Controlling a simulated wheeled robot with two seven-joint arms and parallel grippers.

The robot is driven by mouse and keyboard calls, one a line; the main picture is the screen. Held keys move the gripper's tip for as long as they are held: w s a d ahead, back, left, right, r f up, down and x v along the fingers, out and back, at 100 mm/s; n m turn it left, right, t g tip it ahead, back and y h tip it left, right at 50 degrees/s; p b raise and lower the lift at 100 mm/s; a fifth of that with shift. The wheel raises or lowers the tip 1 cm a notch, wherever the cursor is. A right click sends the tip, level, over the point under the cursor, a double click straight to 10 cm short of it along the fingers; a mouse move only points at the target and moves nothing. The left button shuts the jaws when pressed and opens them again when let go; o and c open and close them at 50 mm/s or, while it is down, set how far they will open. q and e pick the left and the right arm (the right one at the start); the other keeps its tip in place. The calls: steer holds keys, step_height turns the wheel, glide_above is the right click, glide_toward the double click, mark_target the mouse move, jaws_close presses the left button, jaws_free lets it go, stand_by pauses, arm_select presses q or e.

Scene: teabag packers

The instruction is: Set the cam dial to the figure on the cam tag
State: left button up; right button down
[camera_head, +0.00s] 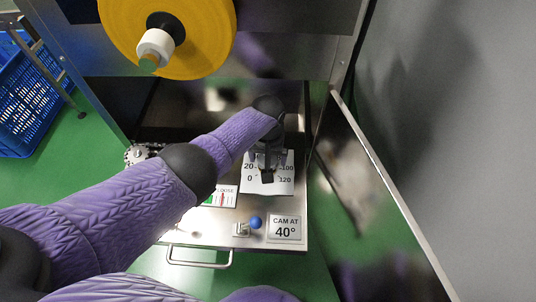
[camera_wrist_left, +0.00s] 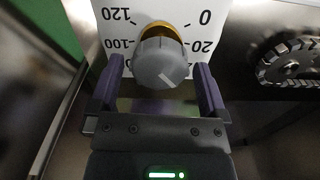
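The cam dial (camera_wrist_left: 158,66) is a grey knob with a white line on a gold base. It stands on a white scale plate (camera_head: 284,186) marked 0, 20, 100 and 120. In the left wrist view, where the figures are upside down, the line points to the lower right; the figure there is hidden. My left gripper (camera_wrist_left: 159,74) is open, with one finger on each side of the knob and gaps visible. In the head view my left gripper (camera_head: 268,164) covers the dial. The cam tag (camera_head: 285,229) reads "CAM AT 40°". My right gripper is out of view.
A lever with a blue ball (camera_head: 256,222) sits left of the tag. A green-and-red gauge card (camera_head: 221,197) and a bar handle (camera_head: 199,262) are nearby. A chain sprocket (camera_wrist_left: 288,67) lies right of the dial plate in the wrist view. An open door panel (camera_head: 385,200) stands right.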

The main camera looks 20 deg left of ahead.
arm_select(q)
step_height(320, 180, up, 10)
steer(key=p, duration=0.7)
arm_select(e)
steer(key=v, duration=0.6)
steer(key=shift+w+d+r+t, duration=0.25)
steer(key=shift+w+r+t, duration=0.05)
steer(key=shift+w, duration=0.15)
arm_select(q)
steer(key=shift+f, duration=0.1)
